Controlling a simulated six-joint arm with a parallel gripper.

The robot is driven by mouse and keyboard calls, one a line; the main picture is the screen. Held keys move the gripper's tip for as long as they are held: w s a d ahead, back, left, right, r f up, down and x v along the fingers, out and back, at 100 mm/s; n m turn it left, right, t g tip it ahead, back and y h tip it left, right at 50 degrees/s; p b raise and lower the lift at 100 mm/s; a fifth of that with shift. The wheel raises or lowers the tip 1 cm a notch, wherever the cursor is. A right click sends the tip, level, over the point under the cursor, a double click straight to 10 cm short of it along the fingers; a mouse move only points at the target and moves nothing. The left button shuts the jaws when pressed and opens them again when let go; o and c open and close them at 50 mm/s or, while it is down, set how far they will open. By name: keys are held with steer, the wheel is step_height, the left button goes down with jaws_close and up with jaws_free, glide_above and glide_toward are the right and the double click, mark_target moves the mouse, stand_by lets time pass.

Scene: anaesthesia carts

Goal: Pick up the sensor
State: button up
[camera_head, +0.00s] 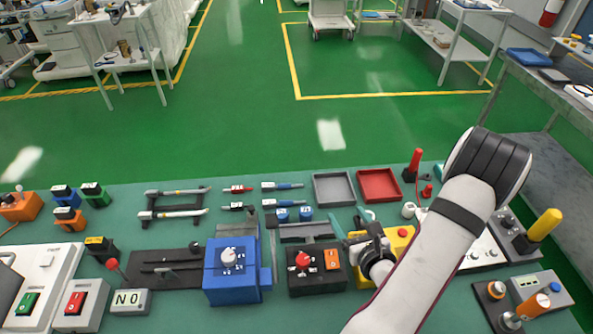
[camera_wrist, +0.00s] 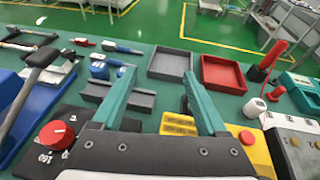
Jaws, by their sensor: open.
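My gripper (camera_head: 350,214) is over the right half of the bench. In the wrist view its two teal fingers (camera_wrist: 158,74) are spread apart with nothing held between them. No part is clearly recognisable as the sensor. A yellow ribbed part (camera_wrist: 178,124) shows between the fingers, lower down.
A grey tray (camera_head: 334,202) and a red tray (camera_head: 379,199) lie empty beyond my gripper. A black box with a red knob (camera_head: 303,259), a blue box (camera_head: 230,285) and a yellow box with a red button (camera_head: 407,244) stand close by.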

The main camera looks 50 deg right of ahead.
steer(key=s+f+m+g, duration=0.1)
steer(key=s, duration=0.1)
steer(key=s+d+f+m+g+h, duration=0.1)
steer(key=s, duration=0.1)
steer(key=s+d+f+m+g+h, duration=0.1)
steer(key=s+f, duration=0.1)
steer(key=shift+s+d, duration=0.15)
steer(key=shift+s, duration=0.2)
steer(key=shift+g, duration=0.3)
steer(key=x, duration=0.7)
steer(key=shift+d, duration=0.15)
jaws_close()
